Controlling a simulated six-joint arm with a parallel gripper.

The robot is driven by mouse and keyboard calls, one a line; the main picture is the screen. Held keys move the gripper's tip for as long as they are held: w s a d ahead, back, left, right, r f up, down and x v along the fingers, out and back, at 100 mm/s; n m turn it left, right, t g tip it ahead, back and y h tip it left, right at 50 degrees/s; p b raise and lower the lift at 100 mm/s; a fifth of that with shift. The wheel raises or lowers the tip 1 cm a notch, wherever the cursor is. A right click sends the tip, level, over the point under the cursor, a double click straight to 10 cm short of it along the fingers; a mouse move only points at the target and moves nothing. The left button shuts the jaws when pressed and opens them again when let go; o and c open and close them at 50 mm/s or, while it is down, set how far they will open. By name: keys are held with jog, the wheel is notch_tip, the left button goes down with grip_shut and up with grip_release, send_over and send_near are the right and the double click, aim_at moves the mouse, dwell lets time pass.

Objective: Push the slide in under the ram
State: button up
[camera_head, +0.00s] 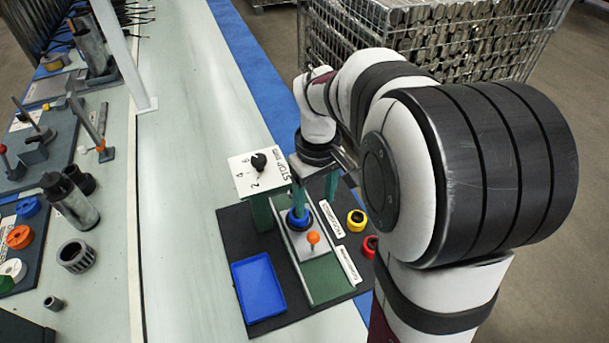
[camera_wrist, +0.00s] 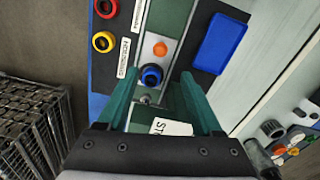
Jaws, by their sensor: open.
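The slide is a grey plate (camera_head: 300,244) in a track, with an upright orange knob (camera_head: 313,238) at its near end. A blue ring with a dark centre (camera_head: 298,221) sits on it behind the knob. The knob (camera_wrist: 160,48) and blue ring (camera_wrist: 151,75) also show in the wrist view. My gripper (camera_head: 315,196) is open, its green fingers above the far end of the track. In the wrist view the fingers (camera_wrist: 158,90) stand apart either side of the track, touching nothing I can see. The ram is not clearly visible behind the fingers.
A white dial box (camera_head: 248,182) stands at the track's far left. A blue tray (camera_head: 258,288) lies left of the track. A yellow ring (camera_head: 356,220) and a red ring (camera_head: 370,246) lie right of it.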

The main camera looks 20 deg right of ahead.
jog(key=m+y, duration=0.5)
jog(key=m, duration=1.8)
send_near(314, 241)
jog(key=shift+n+t+h, duration=0.3)
jog(key=shift+t, duration=0.1)
jog(key=x, duration=1.2)
jog(key=shift+w+d+f, duration=0.2)
jog(key=shift+d+f, duration=0.05)
jog(key=shift+d, duration=0.15)
grip_shut()
jog(key=shift+r, duration=0.1)
